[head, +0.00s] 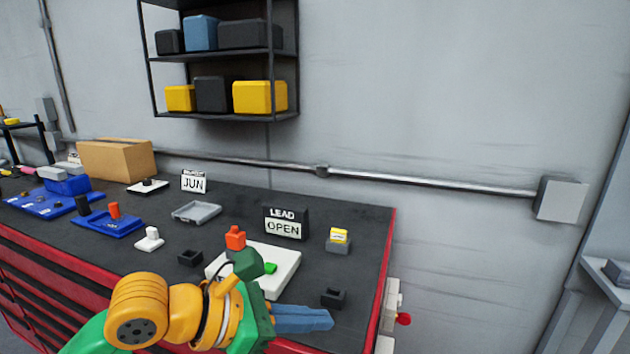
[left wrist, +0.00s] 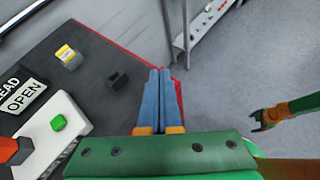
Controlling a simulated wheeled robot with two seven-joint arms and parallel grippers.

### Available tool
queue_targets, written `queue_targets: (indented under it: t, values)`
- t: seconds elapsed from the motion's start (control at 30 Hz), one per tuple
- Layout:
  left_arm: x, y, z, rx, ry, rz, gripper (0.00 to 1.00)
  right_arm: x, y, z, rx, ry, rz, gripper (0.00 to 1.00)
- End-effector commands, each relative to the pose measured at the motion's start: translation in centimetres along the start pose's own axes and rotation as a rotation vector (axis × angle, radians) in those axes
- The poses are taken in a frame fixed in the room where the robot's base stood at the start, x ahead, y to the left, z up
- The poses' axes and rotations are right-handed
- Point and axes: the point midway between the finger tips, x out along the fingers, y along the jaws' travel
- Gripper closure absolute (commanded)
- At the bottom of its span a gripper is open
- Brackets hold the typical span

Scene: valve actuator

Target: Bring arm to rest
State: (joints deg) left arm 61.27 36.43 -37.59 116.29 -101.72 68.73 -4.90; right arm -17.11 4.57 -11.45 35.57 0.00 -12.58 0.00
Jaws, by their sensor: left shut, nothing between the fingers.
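My left gripper (head: 303,319) reaches in from the bottom of the head view over the front right of the dark bench (head: 352,225). Its blue fingers lie together, shut and empty; they also show in the left wrist view (left wrist: 160,97). They are just right of a white panel (head: 288,257), which carries an orange block (head: 235,237) and a green button (head: 270,268). My wrist hides part of the panel.
A black holder (head: 333,298) stands close to the left fingers. A yellow-topped block (head: 339,236) and the LEAD OPEN sign (head: 285,223) stand behind. A red knob (head: 404,319) sticks out from the bench's right side.

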Motion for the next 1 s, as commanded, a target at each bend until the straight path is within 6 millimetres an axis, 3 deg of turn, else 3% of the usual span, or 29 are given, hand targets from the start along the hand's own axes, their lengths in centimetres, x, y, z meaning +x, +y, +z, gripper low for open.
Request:
queue_targets:
  t: [0.1, 0.2, 0.27, 0.33, 0.37, 0.4, 0.47, 0.5, 0.57, 0.6, 0.63, 0.67, 0.7, 0.8, 0.9, 1.0]
  values:
    - [0.5, -4.6, 3.6, -0.169, -0.271, -0.208, 1.0, 0.0, 0.0, 0.0, 0.0, 0.0, 0.0, 0.16]
    - [-1.9, -6.7, 8.1, -0.457, -0.611, -0.395, 1.0, 0.0, 0.0, 0.0, 0.0, -0.001, 0.0, 0.16]
    - [-4.7, -5.3, 10.1, -0.723, -0.859, -0.481, 1.0, 0.0, 0.0, 0.1, 0.0, -0.001, 0.0, 0.16]
    - [-8.3, -0.2, 9.3, -1.151, -1.174, -0.512, 1.0, 0.0, 0.0, 0.1, 0.0, -0.001, 0.0, 0.16]
    - [-9.3, 2.4, 7.5, -1.345, -1.294, -0.489, 1.0, 0.0, 0.0, 0.1, 0.0, -0.001, 0.0, 0.16]
    - [-9.9, 5.3, 4.4, -1.577, -1.417, -0.436, 1.0, 0.0, 0.0, 0.1, 0.0, -0.001, 0.0, 0.16]
    - [-9.9, 8.2, -1.3, -1.892, -1.554, -0.318, 1.0, 0.0, 0.0, 0.1, 0.0, -0.002, 0.0, 0.16]
    - [-9.5, 9.2, -5.5, -2.089, -1.617, -0.219, 1.0, 0.0, 0.0, 0.1, 0.0, -0.002, 0.0, 0.16]
    - [-8.5, 9.3, -11.8, -2.36, -1.677, -0.043, 1.0, 0.0, 0.0, 0.1, 0.0, -0.002, 0.0, 0.16]
    - [-7.8, 8.5, -15.6, -2.522, -1.694, 0.082, 1.0, 0.0, 0.0, 0.1, 0.0, -0.002, 0.0, 0.16]
    - [-7.3, 7.7, -18.3, -2.629, -1.697, 0.18, 1.0, 0.0, 0.0, 0.1, 0.0, -0.002, 0.0, 0.16]
    - [-6.9, 6.6, -20.6, 2.591, 1.607, -0.263, 1.0, 0.0, 0.0, 0.1, 0.0, -0.003, 0.0, 0.16]
    - [-6.3, 5.0, -23.4, 2.529, 1.489, -0.36, 1.0, 0.0, 0.0, 0.1, 0.0, -0.003, 0.0, 0.16]
    - [-5.4, 0.4, -28.8, 2.386, 1.236, -0.552, 1.0, 0.0, 0.0, 0.1, 0.0, -0.003, 0.0, 0.16]
    - [-5.0, -4.5, -32.5, 2.257, 1.023, -0.699, 1.0, 0.0, 0.0, 0.1, 0.0, -0.003, 0.0, 0.16]
    - [-5.0, -9.4, -34.9, 2.136, 0.832, -0.818, 1.0, 0.0, 0.0, 0.2, 0.0, -0.003, 0.0, 0.16]
